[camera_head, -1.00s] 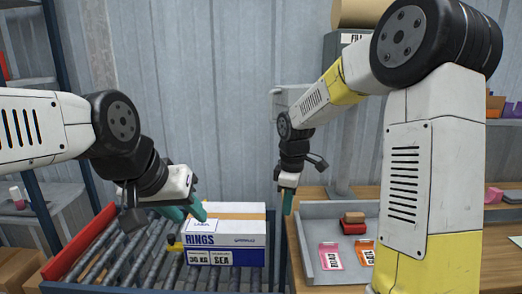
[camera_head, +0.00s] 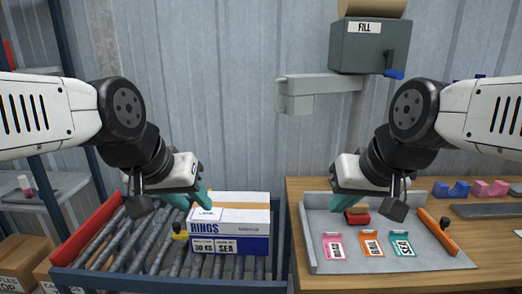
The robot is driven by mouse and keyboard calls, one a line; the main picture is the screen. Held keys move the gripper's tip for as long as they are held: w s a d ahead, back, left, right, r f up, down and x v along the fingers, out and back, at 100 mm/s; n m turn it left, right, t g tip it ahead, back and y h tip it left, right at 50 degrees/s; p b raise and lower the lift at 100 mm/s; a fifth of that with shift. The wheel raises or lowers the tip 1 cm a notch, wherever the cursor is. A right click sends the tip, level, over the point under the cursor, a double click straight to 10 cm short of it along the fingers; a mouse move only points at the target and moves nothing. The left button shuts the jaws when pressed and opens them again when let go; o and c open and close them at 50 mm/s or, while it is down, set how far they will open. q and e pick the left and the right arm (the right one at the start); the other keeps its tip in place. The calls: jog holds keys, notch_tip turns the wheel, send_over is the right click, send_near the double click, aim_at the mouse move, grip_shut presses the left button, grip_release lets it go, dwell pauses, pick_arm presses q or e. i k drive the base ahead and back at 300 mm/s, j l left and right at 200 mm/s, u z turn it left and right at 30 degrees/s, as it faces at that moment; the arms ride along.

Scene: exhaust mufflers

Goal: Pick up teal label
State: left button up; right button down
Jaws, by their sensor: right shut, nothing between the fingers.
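The teal label (camera_head: 403,246) lies flat in the grey tray (camera_head: 440,262) on the right-hand table. It is the rightmost of three labels in a row, beside an orange label (camera_head: 371,245) and a pink label (camera_head: 333,247). My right gripper (camera_head: 340,203) hangs above the left part of the tray. Its teal fingers are shut and empty, up and to the left of the teal label. My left gripper (camera_head: 192,199) is over the left edge of the RINGS box (camera_head: 232,246), its teal fingers apart.
The box stands on a roller conveyor (camera_head: 165,262) and carries several printed labels. A red stamp-like block (camera_head: 357,217) and an orange-handled tool (camera_head: 440,234) lie in the tray. A grey FILL dispenser (camera_head: 369,47) stands behind. Pink and blue holders (camera_head: 460,188) are at the right.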

aim_at(398, 238)
jog(key=z, duration=1.35)
jog(key=i+l+u, duration=0.3)
jog(key=l+u, duration=0.35)
jog(key=i+l+u, duration=0.15)
jog(key=u, duration=0.15)
jog(key=i+l+u, duration=0.1)
jog(key=l+u, duration=0.25)
jog(key=l, duration=0.15)
